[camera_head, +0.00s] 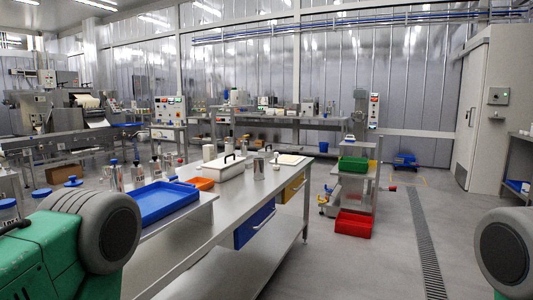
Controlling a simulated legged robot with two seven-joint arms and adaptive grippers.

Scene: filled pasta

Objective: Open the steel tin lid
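A small steel cylinder (259,168), which looks like the steel tin, stands upright on the long steel table (190,240), near its far end. It is small in the view, and I cannot make out whether a separate lid sits on it. Neither of my grippers shows. Only green and grey parts of my own body show at the lower left and the right edge, well apart from the tin.
A blue tray (160,202), an orange tray (200,183), and a white box with a dark handle (229,168) stand left of the tin. Several bottles stand farther left. A red crate (353,224) is on the floor. The floor right of the table is largely clear.

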